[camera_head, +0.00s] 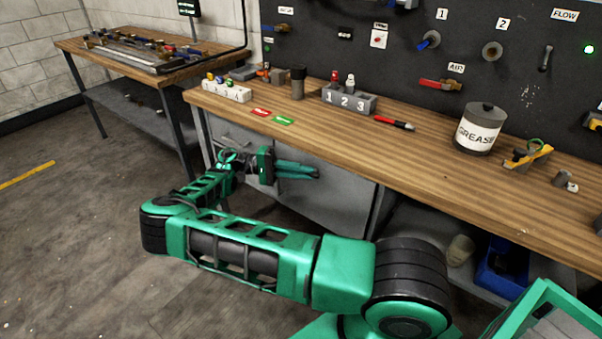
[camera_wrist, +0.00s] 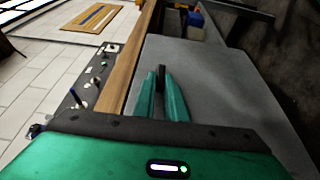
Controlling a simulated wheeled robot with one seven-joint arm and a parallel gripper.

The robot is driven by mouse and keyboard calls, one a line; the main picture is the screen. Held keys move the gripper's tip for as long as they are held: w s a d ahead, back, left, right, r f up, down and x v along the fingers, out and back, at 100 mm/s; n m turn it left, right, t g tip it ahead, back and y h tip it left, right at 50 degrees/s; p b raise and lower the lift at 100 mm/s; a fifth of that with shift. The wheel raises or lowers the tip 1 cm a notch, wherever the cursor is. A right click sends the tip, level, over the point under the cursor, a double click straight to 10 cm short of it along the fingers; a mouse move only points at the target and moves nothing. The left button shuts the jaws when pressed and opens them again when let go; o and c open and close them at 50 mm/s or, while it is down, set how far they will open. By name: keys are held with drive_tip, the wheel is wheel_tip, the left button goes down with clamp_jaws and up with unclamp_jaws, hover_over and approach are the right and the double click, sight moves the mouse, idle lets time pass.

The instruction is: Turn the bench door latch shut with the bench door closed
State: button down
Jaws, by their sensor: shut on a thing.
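The bench door (camera_head: 335,197) is a plain grey panel under the front edge of the wooden bench; it also shows in the wrist view (camera_wrist: 225,85). It looks about in line with the bench front, but I cannot tell whether it is fully closed. My gripper (camera_head: 318,172) is in front of the door's upper part, just below the bench top. In the wrist view, its two green fingers (camera_wrist: 162,82) are shut on the small dark latch (camera_wrist: 161,74), which shows between the fingertips. The fingers hide most of the latch in the head view.
The bench top (camera_head: 340,135) overhangs close above my gripper. It carries a grease pot (camera_head: 480,130), a numbered block (camera_head: 348,101) and a red marker (camera_head: 395,123). A blue bin (camera_head: 501,268) is on the shelf at lower right. The floor at left is clear.

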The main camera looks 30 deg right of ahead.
drive_tip(key=shift+f, duration=0.15)
drive_tip(key=c, duration=1.8)
unclamp_jaws()
